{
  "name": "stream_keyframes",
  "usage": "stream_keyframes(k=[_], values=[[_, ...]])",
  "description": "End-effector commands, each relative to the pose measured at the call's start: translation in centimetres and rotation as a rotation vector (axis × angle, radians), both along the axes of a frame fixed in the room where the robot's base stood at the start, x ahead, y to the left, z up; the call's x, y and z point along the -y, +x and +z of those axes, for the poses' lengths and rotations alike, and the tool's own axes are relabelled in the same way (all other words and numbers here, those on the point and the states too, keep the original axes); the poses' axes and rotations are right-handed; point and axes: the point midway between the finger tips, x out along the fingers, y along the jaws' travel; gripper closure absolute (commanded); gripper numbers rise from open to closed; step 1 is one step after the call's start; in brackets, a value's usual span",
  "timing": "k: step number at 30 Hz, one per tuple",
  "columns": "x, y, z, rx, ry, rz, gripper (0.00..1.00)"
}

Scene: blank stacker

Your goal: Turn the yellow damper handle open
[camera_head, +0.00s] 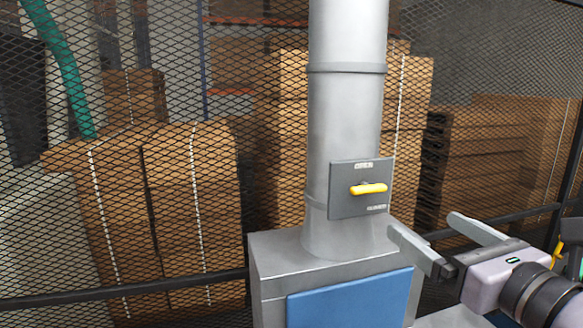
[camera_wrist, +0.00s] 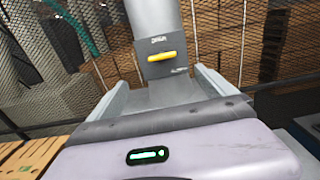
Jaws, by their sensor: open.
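The yellow damper handle (camera_head: 368,189) is a short bar lying about level on a grey plate (camera_head: 347,203) fixed to the front of a vertical metal duct (camera_head: 345,110). The plate has a label that seems to read OPEN at its top and another small label at its lower right. My gripper (camera_head: 436,233) is open and empty, to the right of the handle, lower and apart from it. In the wrist view the handle (camera_wrist: 161,57) shows ahead, beyond my open fingers (camera_wrist: 170,80) and roughly between them.
The duct rises from a grey metal box (camera_head: 275,262) with a blue panel (camera_head: 350,300) on its front. A black mesh fence (camera_head: 262,150) stands behind, with stacks of brown cardboard (camera_head: 190,170) beyond it. The space between my fingers and the plate looks clear.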

Motion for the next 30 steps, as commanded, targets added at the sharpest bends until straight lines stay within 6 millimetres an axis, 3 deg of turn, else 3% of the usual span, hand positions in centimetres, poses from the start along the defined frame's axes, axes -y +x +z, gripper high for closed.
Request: stream_keyframes(k=[5,12,18,24,30], values=[[-1.1,3.2,-0.3,0.001,0.011,0.004,0.05],[-3.5,10.3,-0.4,0.0,0.006,0.004,0.05],[-4.9,14.7,-0.4,0.0,0.004,0.001,0.05],[-5.3,16.3,-0.3,0.001,0.003,0.0,0.05],[-5.4,16.4,-0.3,0.002,0.004,-0.001,0.05]])
